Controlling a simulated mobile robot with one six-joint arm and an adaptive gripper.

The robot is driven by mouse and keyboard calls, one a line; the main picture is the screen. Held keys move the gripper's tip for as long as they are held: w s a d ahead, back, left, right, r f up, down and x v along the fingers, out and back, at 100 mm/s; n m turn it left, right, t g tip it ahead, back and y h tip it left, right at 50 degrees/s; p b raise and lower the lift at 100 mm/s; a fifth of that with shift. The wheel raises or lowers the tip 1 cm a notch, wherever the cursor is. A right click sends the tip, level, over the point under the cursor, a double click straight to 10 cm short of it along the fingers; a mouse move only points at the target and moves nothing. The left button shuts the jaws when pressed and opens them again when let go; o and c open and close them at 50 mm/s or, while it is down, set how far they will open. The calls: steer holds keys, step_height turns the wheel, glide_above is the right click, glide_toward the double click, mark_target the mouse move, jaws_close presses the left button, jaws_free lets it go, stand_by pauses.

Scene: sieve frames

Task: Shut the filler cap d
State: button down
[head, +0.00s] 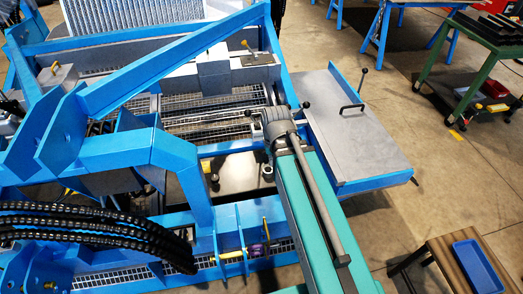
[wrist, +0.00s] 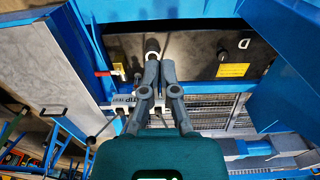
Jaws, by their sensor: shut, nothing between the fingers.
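My gripper (wrist: 161,66) is shut and empty in the wrist view. Its fingertips are close to a black knob (wrist: 152,45) in the picture; I cannot tell if they touch. In the head view the fingers cannot be made out.
Blue frame beams (head: 150,150) surround the work area, with metal grating (head: 205,105) inside. A grey side table (head: 355,130) with a handle stands at the right.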

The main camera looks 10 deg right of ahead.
mark_target(265, 155)
steer(key=w+d+f+t+b, duration=0.1)
steer(key=w+f+b, duration=0.8)
steer(key=w, duration=0.5)
steer(key=w+d+f+t+b, duration=0.2)
steer(key=w+f+b, duration=0.7)
steer(key=w, duration=0.6)
steer(key=shift+w+d, duration=0.2)
steer(key=shift+d, duration=0.05)
steer(key=shift+f+b, duration=0.3)
steer(key=shift+b, duration=0.05)
steer(key=b+x, duration=0.9)
steer(key=shift+w+f, duration=0.15)
steer(key=shift+f, duration=0.1)
steer(key=shift+s+r+p, duration=0.2)
steer(key=shift+s+r, duration=0.05)
steer(key=shift+s, duration=0.4)
steer(key=shift+s+r+p, duration=0.25)
steer(key=shift+s, duration=0.35)
steer(key=shift+s+r+p, duration=0.2)
steer(key=shift+s+r, duration=0.1)
steer(key=shift+s, duration=0.45)
